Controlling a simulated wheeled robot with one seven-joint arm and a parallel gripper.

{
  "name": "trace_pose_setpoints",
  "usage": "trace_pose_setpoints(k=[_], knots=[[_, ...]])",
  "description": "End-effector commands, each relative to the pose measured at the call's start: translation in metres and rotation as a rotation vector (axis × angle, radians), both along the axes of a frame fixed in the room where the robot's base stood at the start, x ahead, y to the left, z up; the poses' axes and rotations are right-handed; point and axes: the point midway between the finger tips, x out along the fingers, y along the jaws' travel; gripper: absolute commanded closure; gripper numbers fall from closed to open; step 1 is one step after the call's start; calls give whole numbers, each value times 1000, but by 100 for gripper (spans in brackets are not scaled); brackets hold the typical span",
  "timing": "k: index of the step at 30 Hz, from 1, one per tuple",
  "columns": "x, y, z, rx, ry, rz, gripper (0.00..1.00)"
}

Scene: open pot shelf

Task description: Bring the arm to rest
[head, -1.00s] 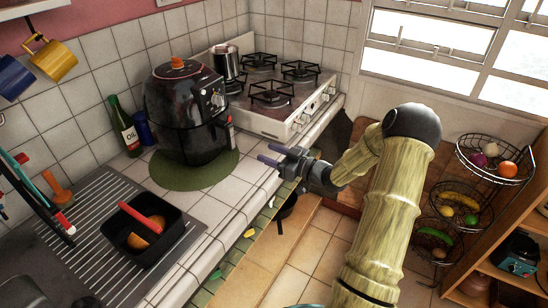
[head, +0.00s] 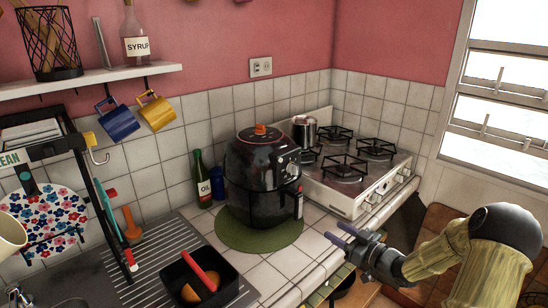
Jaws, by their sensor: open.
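My gripper (head: 341,236) is in the head view, at the end of my raised arm on the right side. Its two dark fingers point left and stand apart, with nothing seen between them. It is over the front edge of the tiled counter (head: 315,247), to the right of the black air fryer (head: 262,180). I cannot tell how high it is above the counter edge.
The air fryer stands on a green round mat (head: 240,243). The stove (head: 350,185) with a metal pot (head: 304,130) is behind my gripper. A black tub (head: 232,290) with a red-handled item is at the front. A shelf (head: 100,82) and hanging mugs (head: 157,112) are at upper left.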

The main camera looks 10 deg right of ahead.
Motion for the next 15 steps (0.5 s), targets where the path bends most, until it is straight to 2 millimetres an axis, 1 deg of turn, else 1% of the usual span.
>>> trace_pose_setpoints(k=[4,8,11,14,15], knots=[[8,19,2,-91,107,-47,53],[8,37,1,-220,273,-138,53],[-4,48,2,-316,410,-219,53],[-25,56,8,-393,543,-299,53],[-36,59,11,-418,596,-331,53]])
